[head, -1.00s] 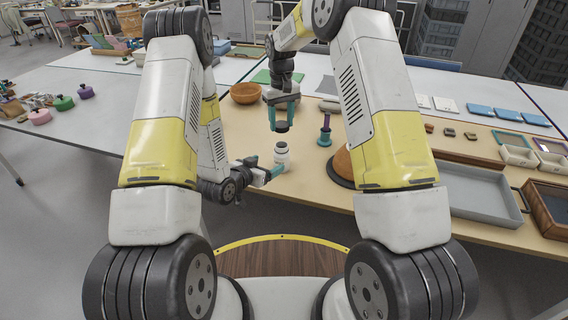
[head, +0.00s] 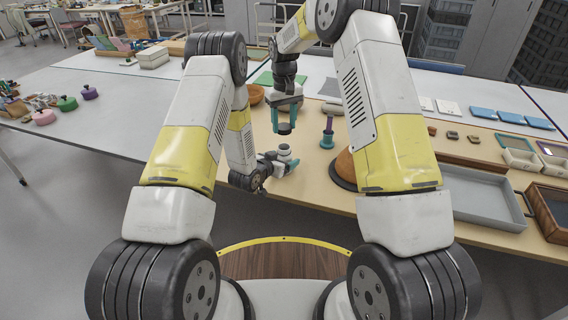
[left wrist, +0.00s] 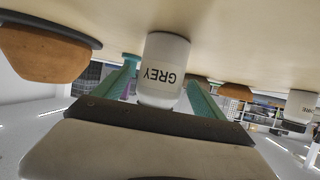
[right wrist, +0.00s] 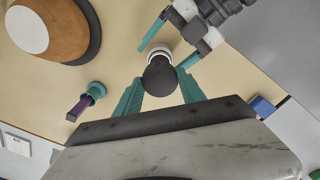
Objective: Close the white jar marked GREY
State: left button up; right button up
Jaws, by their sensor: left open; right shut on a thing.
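My right gripper (head: 287,115) is shut on a dark round lid (head: 284,128), held just above the jar. In the right wrist view the lid (right wrist: 160,78) hides part of the jar (right wrist: 159,48).
A teal and purple tool (head: 327,133) stands to the right of the jar. A brown rounded piece on a dark base (head: 345,166) is further right. A grey tray (head: 486,198) lies at right. Another white jar (left wrist: 302,104) shows in the left wrist view.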

pick_arm(q)
jog(key=shift+w+d+f, duration=0.15)
jog(key=shift+w+d, duration=0.05)
jog(key=shift+w, duration=0.2)
grip_shut()
